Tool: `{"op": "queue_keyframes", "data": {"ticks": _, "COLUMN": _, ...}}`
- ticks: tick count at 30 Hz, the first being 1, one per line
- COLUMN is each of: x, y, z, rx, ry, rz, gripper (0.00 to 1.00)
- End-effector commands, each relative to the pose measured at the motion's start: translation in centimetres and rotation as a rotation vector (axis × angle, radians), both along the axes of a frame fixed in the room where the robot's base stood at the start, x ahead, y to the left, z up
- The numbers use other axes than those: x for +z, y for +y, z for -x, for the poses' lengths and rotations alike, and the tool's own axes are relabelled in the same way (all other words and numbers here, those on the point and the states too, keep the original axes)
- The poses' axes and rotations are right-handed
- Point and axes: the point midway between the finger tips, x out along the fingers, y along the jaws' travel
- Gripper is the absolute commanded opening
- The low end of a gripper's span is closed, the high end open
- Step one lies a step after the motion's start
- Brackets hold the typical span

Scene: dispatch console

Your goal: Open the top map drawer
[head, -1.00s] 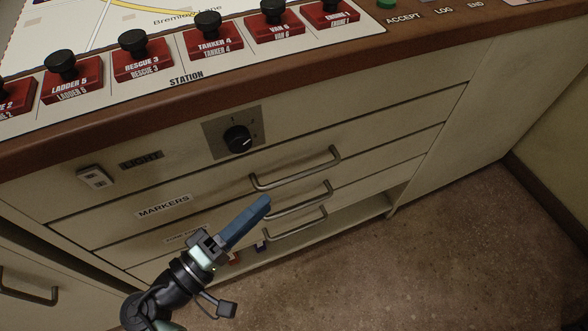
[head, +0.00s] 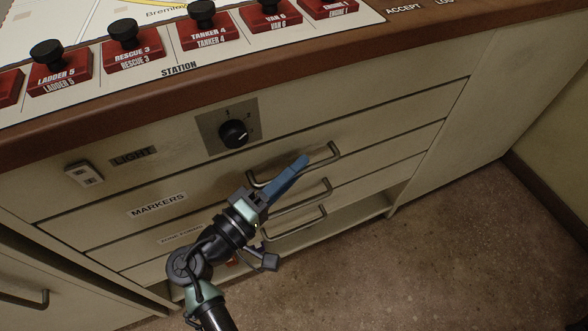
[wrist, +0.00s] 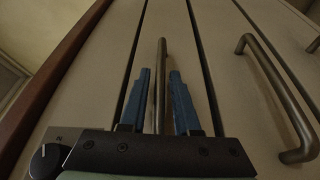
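The top handled drawer front (head: 385,137) lies under the knob panel, looks closed and carries a "MARKERS" label. Its metal bar handle (head: 332,151) is partly hidden by my gripper in the head view. My gripper (head: 303,160) reaches up from below with its blue fingers over this handle. In the wrist view the two fingers of my gripper (wrist: 160,75) are apart, with the top handle's bar (wrist: 161,58) between them and a visible gap on each side. Below are a second handle (head: 318,192), which also shows in the wrist view (wrist: 275,80), and a third handle (head: 312,221).
Above the drawers are a rotary knob (head: 234,133), a light switch (head: 85,174) and the brown console edge (head: 130,115) with red station buttons. An open shelf (head: 350,220) lies below. The floor (head: 430,260) at the right is clear.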

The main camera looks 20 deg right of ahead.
Motion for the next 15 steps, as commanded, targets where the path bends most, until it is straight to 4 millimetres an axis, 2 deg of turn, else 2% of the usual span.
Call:
{"op": "queue_keyframes", "data": {"ticks": 1, "x": -0.01, "y": 0.02, "z": 0.01, "rx": 0.0, "ry": 0.0, "rz": 0.0, "gripper": 0.2}}
{"op": "queue_keyframes", "data": {"ticks": 4, "x": -0.01, "y": 0.03, "z": 0.01, "rx": 0.0, "ry": 0.0, "rz": 0.0, "gripper": 0.02}}
{"op": "queue_keyframes", "data": {"ticks": 5, "x": -0.01, "y": 0.03, "z": 0.01, "rx": 0.0, "ry": 0.0, "rz": 0.0, "gripper": 0.0}}
{"op": "queue_keyframes", "data": {"ticks": 15, "x": -0.02, "y": 0.05, "z": 0.02, "rx": 0.0, "ry": 0.0, "rz": 0.0, "gripper": 0.0}}
